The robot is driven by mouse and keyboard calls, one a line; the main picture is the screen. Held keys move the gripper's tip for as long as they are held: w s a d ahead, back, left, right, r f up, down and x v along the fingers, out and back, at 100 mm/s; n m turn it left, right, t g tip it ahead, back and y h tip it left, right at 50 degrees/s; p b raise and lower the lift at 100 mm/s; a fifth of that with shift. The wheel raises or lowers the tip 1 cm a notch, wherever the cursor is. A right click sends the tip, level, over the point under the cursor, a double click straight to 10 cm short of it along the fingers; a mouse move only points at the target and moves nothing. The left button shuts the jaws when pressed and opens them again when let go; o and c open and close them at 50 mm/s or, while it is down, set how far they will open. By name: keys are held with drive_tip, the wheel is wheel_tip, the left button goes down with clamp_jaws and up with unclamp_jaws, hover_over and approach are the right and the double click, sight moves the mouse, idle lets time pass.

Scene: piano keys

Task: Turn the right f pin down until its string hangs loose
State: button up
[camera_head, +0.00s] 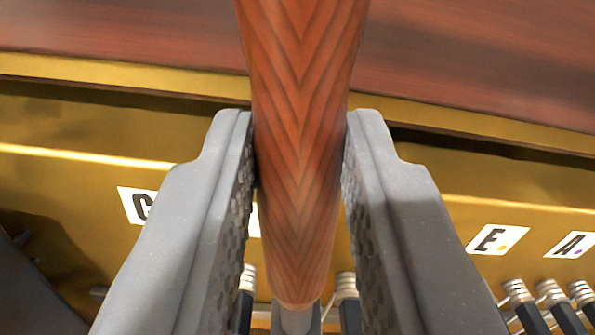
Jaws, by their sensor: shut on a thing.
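My gripper (299,185) is shut on a wooden handle (297,150) with a dark chevron grain. The handle runs from the top middle down to a grey metal shaft (296,318) at the bottom edge. The shaft's lower end is out of view, so I cannot tell whether it sits on a pin. Several tuning pins with pale string coils (519,292) stand at the lower right. Two more coiled pins show beside the handle, one at its left (247,280) and one at its right (346,287). No f label shows; the handle and fingers hide part of the label row.
Dark shapes (30,290) fill the lower left corner.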

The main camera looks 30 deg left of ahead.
drive_tip(key=shift+s+a+f+n+b, duration=0.1)
drive_tip(key=shift+s+a+n+b, duration=0.3)
drive_tip(key=shift+b, duration=0.45)
drive_tip(key=shift+s+a+n+b, duration=0.15)
drive_tip(key=shift+a+n+b, duration=0.3)
drive_tip(key=shift+b, duration=0.4)
drive_tip(key=shift+s+a+f+n+b, duration=0.3)
drive_tip(key=shift+a+n+b, duration=0.2)
drive_tip(key=shift+b, duration=0.5)
idle(0.6)
drive_tip(key=shift+s+a+f+n+b, duration=0.3)
drive_tip(key=shift+a+n+b, duration=0.15)
drive_tip(key=shift+b, duration=0.5)
drive_tip(key=shift+s+a+f+n+b, duration=0.3)
drive_tip(key=shift+n+b, duration=0.2)
drive_tip(key=shift+b, duration=0.45)
idle(0.5)
drive_tip(key=shift+s+a+f+n+b, duration=0.45)
drive_tip(key=shift+a+f+n+b, duration=0.35)
drive_tip(key=shift+b, duration=1)
idle(0.5)
